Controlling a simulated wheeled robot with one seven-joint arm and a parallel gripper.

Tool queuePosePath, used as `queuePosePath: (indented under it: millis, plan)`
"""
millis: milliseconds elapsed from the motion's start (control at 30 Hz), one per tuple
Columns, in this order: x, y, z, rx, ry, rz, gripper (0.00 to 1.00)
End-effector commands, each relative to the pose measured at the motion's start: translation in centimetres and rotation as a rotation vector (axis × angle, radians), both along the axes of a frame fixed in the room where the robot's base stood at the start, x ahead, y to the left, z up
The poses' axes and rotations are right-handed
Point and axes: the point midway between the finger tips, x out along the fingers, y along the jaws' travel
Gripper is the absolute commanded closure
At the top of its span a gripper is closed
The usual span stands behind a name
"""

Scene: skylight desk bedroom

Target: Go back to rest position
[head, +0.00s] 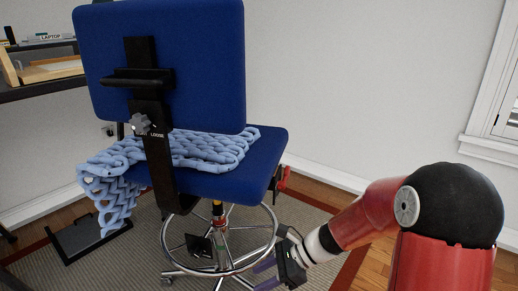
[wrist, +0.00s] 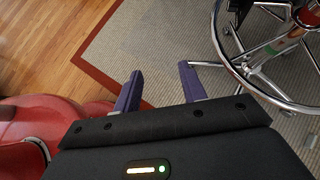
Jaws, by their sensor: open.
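My gripper (head: 264,274) is low at the right of the blue office chair (head: 165,60), beside the chrome foot ring in the head view. In the wrist view my gripper (wrist: 160,85) has its two purple fingers spread apart, with nothing between them. Below them there I see the rug and wood floor. My red arm reaches in from the lower right of the head view. The gripper looks apart from the chair.
A chunky light-blue knitted blanket (head: 210,150) lies on the chair seat and hangs off its left side. The chair's chrome ring (wrist: 222,50) is close right of the fingers. A red lever (head: 283,180) sticks out under the seat. A dark desk (head: 40,85) stands left.

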Motion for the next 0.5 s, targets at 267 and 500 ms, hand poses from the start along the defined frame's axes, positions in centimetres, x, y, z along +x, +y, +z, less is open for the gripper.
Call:
queuePosePath:
  millis: [267, 500]
  plan:
    - [-6.5, -4.2, 6.1, -0.386, -0.505, 0.471, 0.59]
    - [-11.6, -9.0, 10.8, -0.713, -0.861, 0.864, 0.59]
